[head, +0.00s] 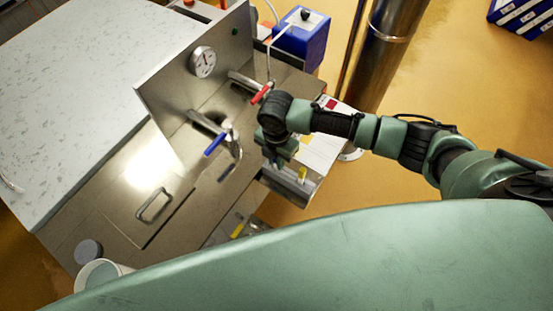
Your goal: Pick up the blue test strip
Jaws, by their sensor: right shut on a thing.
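My right gripper (279,163) hangs at the end of the green arm that comes in from the right. It points down just above a small metal holder (290,185) at the right edge of the steel bench. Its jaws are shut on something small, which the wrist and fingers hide. I cannot clearly make out a blue test strip anywhere. A yellow piece (302,174) stands at the holder, beside the gripper. My left gripper is not in view.
The steel bench (110,200) has a gauge (203,62), a red-handled tap (261,94) and a blue-handled tap (215,144) close left of my gripper. A white bucket (119,268) stands at lower left. A blue box (302,45) and steel column (391,40) stand behind.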

